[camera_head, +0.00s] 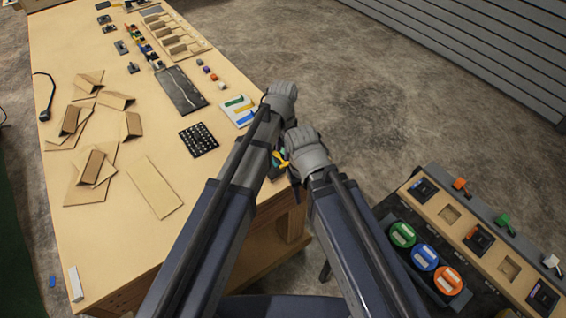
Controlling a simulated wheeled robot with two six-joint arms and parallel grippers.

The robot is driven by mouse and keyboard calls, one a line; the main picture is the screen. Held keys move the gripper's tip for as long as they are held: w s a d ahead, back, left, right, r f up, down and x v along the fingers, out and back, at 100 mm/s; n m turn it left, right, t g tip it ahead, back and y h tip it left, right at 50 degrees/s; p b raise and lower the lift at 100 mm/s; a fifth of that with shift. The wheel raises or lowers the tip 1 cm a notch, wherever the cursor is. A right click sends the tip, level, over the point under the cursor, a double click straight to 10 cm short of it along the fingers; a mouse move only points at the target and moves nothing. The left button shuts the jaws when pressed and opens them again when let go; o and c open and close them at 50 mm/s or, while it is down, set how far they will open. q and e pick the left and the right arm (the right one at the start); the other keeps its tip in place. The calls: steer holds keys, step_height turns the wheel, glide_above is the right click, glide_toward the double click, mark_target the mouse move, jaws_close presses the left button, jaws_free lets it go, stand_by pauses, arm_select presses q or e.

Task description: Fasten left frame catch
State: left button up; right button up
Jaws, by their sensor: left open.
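My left gripper (281,93) is at the end of the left arm, over the right edge of the wooden table. Its jaws are open, though the fingers are hard to make out. My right gripper (305,148) is beside and nearer than the left one, at the same table edge; its fingers are hidden. The console (478,238) stands at the lower right, apart from both grippers. An orange lever (460,184), a green lever (503,221) and a white lever (551,261) stand along its far side. I cannot tell which part is the left frame catch.
The wooden table (110,235) carries folded cardboard pieces (88,165), a black dotted plate (198,139), a white card with coloured strips (238,109) and several small parts. Green, blue and orange round knobs (424,257) sit beside the console. Bare floor (370,90) lies beyond.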

mark_target(283, 165)
arm_select(q)
step_height(283, 165, down, 6)
steer(key=b, duration=0.5)
steer(key=shift+s+f+b, duration=0.1)
steer(key=shift+f+b, duration=0.05)
steer(key=shift+b, duration=0.15)
jaws_close()
